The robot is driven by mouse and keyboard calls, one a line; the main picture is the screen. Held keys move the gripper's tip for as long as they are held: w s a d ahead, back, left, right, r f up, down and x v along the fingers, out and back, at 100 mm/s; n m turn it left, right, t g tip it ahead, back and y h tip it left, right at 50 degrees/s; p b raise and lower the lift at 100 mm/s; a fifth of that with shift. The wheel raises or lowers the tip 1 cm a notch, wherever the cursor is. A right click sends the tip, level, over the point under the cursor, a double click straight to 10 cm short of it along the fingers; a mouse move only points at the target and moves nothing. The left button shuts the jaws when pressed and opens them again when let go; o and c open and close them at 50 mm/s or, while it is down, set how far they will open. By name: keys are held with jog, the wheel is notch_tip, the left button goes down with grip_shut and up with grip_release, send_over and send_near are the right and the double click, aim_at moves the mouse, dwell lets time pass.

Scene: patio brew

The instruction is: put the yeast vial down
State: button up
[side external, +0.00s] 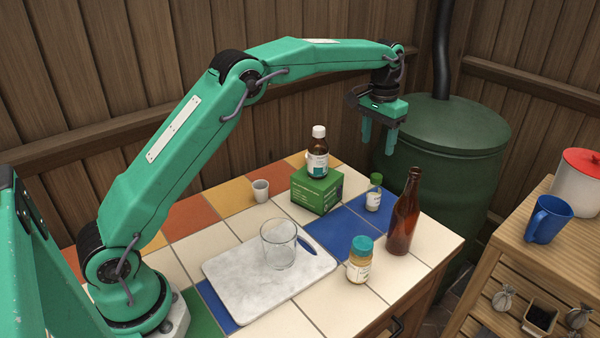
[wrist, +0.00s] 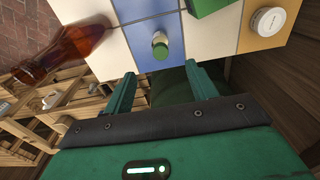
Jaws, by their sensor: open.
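The yeast vial, which I take to be the small clear vial with a green cap (side external: 374,193), stands upright on the blue tiles near the table's back right. It also shows in the wrist view (wrist: 160,48), just beyond the fingertips. My gripper (side external: 378,146) is open and empty, raised above the table's back edge, above and apart from the vial. In the wrist view its two fingers (wrist: 162,74) are spread wide with nothing between them.
A brown bottle (side external: 405,215) stands right of the vial. A green box (side external: 316,192) bearing a medicine bottle (side external: 318,155) stands left.

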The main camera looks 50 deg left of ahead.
jog(key=s+a+r+t, duration=0.1)
jog(key=s+r, duration=0.5)
jog(key=s, duration=0.3)
jog(key=s+r+t, duration=0.2)
jog(key=s+r, duration=0.4)
jog(key=s, duration=0.3)
jog(key=s+f+t, duration=0.1)
jog(key=s+f, duration=0.2)
jog(key=s, duration=0.7)
jog(key=s+f+t, duration=0.1)
jog(key=s+f, duration=0.2)
jog(key=s, duration=0.7)
jog(key=shift+a+f, duration=0.4)
